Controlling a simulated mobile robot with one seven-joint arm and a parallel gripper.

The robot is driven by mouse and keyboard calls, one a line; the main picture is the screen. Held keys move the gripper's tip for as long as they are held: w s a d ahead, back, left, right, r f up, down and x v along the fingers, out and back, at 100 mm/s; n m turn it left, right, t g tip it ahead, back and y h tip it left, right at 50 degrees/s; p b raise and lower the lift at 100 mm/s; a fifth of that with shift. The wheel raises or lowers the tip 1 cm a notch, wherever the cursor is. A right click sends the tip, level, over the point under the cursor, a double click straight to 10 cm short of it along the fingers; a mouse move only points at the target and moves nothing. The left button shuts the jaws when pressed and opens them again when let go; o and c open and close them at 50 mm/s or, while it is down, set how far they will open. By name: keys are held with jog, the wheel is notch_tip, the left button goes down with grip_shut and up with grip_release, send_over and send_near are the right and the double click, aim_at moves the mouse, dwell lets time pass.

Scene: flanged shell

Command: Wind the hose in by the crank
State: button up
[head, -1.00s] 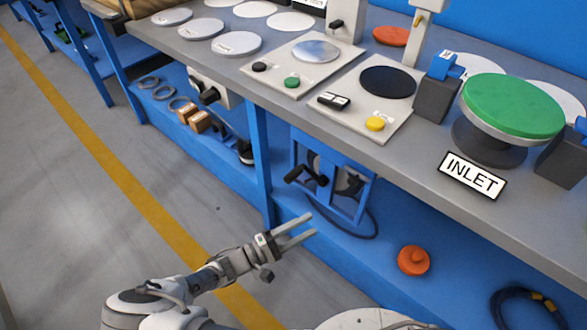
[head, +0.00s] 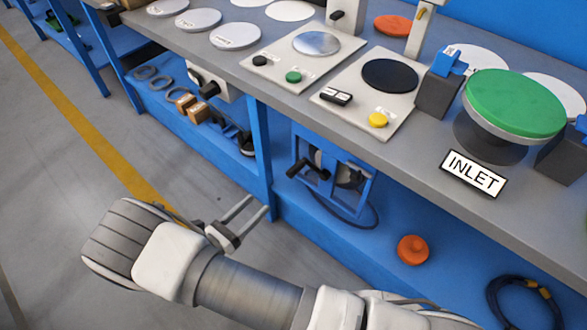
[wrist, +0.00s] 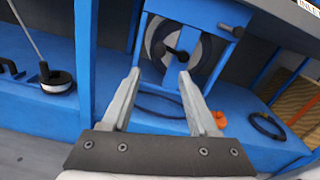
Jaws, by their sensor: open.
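A hose reel in a blue frame (head: 368,192) stands on the lower shelf under the bench. Its black crank (head: 310,168) sticks out from the reel's front to the left. A dark hose (head: 374,222) curves from the reel along the shelf. In the wrist view the reel (wrist: 207,62) is ahead, with the crank (wrist: 177,52) just beyond the fingertips and the hose (wrist: 158,106) lower down between and behind the fingers. My gripper (head: 257,204) is open and empty, left of and below the crank, apart from it. Its two fingers (wrist: 160,74) frame the wrist view.
A blue bench leg (head: 259,150) stands just left of the reel. An orange knobbed piece (head: 413,250) and a coiled dark cable (head: 525,300) lie on the shelf to the right. The bench top overhangs with an INLET sign (head: 473,175). The floor in front is clear.

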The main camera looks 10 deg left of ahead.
aim_at(288, 176)
jog(key=b+x, duration=0.2)
jog(key=x, duration=1.3)
jog(key=shift+w+d+b, duration=0.3)
jog(key=shift+b, duration=0.05)
grip_shut()
jog(key=shift+s, duration=0.1)
dwell(0.5)
